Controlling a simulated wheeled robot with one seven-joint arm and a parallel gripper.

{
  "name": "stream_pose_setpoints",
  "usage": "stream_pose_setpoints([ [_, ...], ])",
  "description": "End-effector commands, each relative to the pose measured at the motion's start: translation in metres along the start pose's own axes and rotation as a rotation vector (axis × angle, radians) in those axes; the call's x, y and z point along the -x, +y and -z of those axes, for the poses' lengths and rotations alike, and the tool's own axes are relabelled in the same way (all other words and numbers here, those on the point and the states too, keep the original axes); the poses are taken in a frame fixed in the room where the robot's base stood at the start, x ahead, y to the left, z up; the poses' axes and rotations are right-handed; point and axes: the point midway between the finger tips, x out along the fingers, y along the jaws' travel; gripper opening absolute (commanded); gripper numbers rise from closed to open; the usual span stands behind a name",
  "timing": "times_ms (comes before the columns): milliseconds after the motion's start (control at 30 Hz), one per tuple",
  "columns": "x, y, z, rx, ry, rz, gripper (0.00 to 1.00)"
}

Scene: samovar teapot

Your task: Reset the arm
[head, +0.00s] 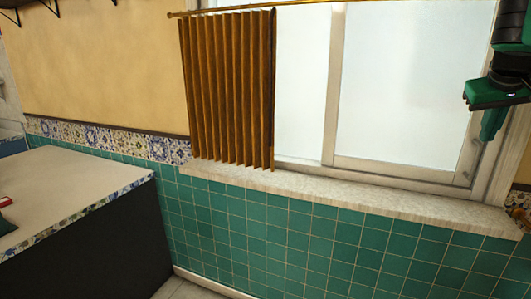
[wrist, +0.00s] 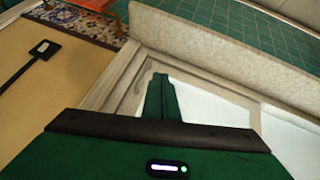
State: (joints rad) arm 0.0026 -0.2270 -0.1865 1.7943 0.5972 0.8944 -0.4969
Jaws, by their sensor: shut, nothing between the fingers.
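My gripper (head: 490,130) hangs at the upper right of the head view, green and black, in front of the right side of the window. In the wrist view its green fingers (wrist: 159,82) are together with nothing between them. They point toward the window frame and the pale sill, and touch nothing that I can see. No samovar or teapot shows in either view.
A pale window sill (head: 350,198) runs below the window (head: 400,85). A brown pleated curtain (head: 227,90) hangs at its left. A counter (head: 75,185) stands at the left. A black plate-like object (wrist: 44,49) is on the wall in the wrist view.

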Motion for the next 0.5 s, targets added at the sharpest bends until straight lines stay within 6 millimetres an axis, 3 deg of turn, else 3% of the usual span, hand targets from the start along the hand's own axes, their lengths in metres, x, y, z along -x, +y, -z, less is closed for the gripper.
stream_pose_setpoints([
  [33, -0.011, -0.001, -0.033, -0.018, -0.05, 0.017, 0.0],
  [200, -0.042, -0.018, -0.139, -0.085, -0.219, 0.083, 0.0],
  [400, -0.059, -0.045, -0.264, -0.168, -0.414, 0.15, 0.0],
  [500, -0.061, -0.06, -0.317, -0.203, -0.499, 0.177, 0.0],
])
